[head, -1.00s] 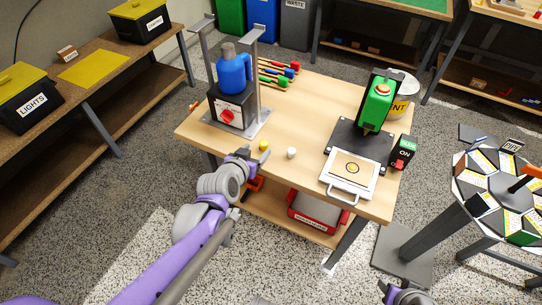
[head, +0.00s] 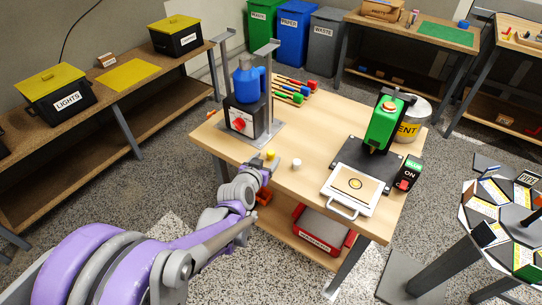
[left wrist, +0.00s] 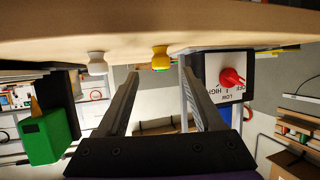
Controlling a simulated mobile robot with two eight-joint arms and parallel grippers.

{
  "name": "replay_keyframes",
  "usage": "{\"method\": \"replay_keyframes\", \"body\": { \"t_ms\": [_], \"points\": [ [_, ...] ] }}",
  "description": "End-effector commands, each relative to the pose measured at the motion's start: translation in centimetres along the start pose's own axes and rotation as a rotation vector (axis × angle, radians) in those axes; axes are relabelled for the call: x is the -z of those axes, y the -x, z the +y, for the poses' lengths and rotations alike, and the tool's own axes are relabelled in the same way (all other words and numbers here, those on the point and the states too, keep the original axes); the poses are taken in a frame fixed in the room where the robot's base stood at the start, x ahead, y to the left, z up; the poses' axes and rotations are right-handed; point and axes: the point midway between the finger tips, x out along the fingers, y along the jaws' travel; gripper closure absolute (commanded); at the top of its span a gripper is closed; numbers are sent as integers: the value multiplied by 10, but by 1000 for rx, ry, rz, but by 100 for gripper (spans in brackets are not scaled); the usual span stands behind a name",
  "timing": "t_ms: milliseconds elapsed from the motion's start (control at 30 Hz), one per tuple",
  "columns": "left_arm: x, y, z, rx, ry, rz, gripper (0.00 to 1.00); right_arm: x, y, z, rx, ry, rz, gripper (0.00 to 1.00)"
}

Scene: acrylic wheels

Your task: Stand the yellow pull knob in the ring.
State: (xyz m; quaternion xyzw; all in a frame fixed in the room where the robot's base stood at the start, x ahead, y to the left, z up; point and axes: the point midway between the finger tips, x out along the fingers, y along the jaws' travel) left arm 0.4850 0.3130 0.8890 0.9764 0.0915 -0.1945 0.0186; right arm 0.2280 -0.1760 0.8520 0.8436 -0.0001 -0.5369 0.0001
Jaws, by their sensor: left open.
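The small yellow pull knob (head: 271,155) stands near the front edge of the wooden table, left of a similar white knob (head: 297,163). My left gripper (head: 266,164) is at that edge, right by the yellow knob. In the left wrist view, which is upside down, the open fingers (left wrist: 159,72) point at the yellow knob (left wrist: 160,55), which appears between or just beyond their tips; I see no grip on it. The ring (head: 356,184) is a dark circle on the tan plate of the white handled tray, in front of the green press. My right gripper is out of view.
The green press (head: 386,124) and a black-and-green switch box (head: 408,172) stand right. The table between the knobs and tray is clear.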

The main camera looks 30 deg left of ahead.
Motion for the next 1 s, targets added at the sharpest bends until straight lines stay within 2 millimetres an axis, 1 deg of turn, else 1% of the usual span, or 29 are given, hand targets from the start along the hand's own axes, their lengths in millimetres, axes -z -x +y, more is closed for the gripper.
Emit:
{"method": "replay_keyframes", "body": {
  "t_ms": [167, 400, 467, 567, 767, 867, 1000],
  "points": [
    [-1, -12, 0, 0, -1, 0, 32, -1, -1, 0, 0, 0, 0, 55],
    [-2, -46, -2, 0, -1, 0, 32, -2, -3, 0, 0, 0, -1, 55],
    [-2, -52, -2, 0, 0, 0, 32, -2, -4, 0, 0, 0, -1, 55],
    [-2, -56, -2, 0, 0, 0, 32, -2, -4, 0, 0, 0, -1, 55],
    [-2, -56, -2, 0, 0, 0, 32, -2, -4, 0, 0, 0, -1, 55],
    [-2, -56, -2, 0, 0, 0, 48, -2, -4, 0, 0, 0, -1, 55],
    [-2, -56, -2, 0, 0, 0, 73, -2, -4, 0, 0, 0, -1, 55]
  ]
}}
